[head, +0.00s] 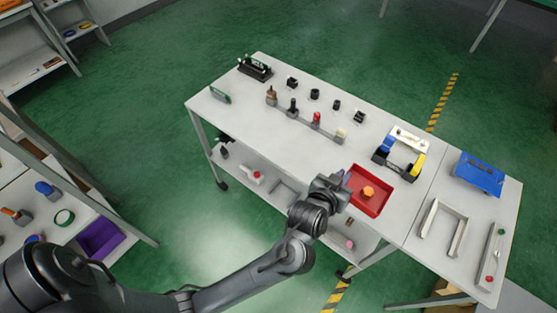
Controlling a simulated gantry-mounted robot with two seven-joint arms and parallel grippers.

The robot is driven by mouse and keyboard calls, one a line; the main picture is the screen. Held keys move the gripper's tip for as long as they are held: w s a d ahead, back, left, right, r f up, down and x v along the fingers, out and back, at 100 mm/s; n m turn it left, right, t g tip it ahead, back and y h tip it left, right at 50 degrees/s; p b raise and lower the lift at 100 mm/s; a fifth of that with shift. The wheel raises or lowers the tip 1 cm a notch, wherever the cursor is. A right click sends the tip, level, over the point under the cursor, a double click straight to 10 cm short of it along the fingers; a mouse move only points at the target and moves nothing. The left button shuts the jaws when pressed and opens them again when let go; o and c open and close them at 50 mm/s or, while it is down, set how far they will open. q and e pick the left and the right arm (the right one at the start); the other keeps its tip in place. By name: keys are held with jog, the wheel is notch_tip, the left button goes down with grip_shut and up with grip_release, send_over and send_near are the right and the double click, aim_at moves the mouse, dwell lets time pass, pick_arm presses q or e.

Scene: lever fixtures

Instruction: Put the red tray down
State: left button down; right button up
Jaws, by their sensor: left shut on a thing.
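The red tray (383,206) is at the front edge of the white table (240,98), right of the middle. An orange object (368,191) lies in it. My left gripper (343,184) is at the tray's left side and is shut on it. The fingertips are small and partly hidden by the wrist. I cannot tell whether the tray touches the tabletop or is held just above it. My right gripper does not show.
A blue and yellow fixture (400,147) stands behind the tray. A row of levers (316,119) is to the left. A blue tray (480,172), a metal frame (443,228) and a rail (490,257) are to the right. The tabletop left of the tray is clear.

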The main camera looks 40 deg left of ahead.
pick_arm(q)
jog(key=shift+s+d+f, duration=0.25)
jog(key=shift+s+f, duration=0.2)
jog(key=shift+f, duration=0.1)
jog(key=shift+d+f, duration=0.1)
jog(key=shift+f, duration=0.25)
jog(key=w+a+f+b, duration=0.1)
jog(key=w+a+f, duration=0.1)
jog(key=w, duration=0.1)
jog(key=w+a+f+b, duration=0.1)
jog(key=w+a+f, duration=0.1)
jog(key=a, duration=0.1)
jog(key=w+a+f+b, duration=0.1)
jog(key=w+a+f, duration=0.1)
jog(key=w+f, duration=0.1)
jog(key=shift+w+a+f+b, duration=0.1)
jog(key=shift+w+a+b, duration=0.25)
jog(key=shift+f+b, duration=0.5)
jog(key=shift+f, duration=1.6)
jog(key=c, duration=1.3)
grip_release()
jog(key=shift+o, duration=0.2)
jog(key=shift+r, duration=0.1)
